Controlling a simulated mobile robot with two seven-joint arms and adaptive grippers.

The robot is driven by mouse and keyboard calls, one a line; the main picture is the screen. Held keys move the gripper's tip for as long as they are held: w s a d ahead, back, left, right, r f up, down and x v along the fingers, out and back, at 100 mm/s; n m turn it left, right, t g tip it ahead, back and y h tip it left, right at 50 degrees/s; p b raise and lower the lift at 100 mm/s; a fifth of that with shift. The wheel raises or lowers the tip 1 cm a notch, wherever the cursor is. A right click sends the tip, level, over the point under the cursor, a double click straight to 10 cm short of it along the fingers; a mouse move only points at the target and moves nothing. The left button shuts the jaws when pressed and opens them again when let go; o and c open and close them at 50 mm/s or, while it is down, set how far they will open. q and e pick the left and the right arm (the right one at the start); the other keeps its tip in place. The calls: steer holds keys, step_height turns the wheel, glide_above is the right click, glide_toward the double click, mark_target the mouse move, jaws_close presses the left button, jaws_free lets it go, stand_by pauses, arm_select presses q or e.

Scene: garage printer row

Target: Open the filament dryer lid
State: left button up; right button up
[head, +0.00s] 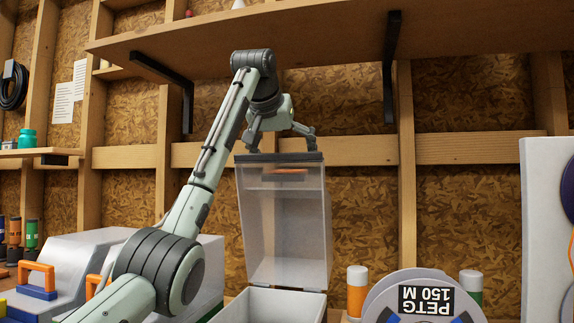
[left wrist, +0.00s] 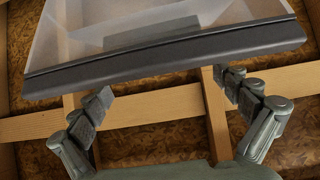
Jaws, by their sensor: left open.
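I cannot tell whether a finger touches the lid. My right gripper is not in view.
A wooden shelf (head: 290,32) on black brackets hangs just above my left arm. A grey machine (head: 75,255) with orange handles is at left. A stud wall stands behind.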

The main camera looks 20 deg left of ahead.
arm_select(q)
steer(key=v, duration=0.8)
steer(key=shift+s+r, duration=0.2)
steer(key=shift+s, duration=0.05)
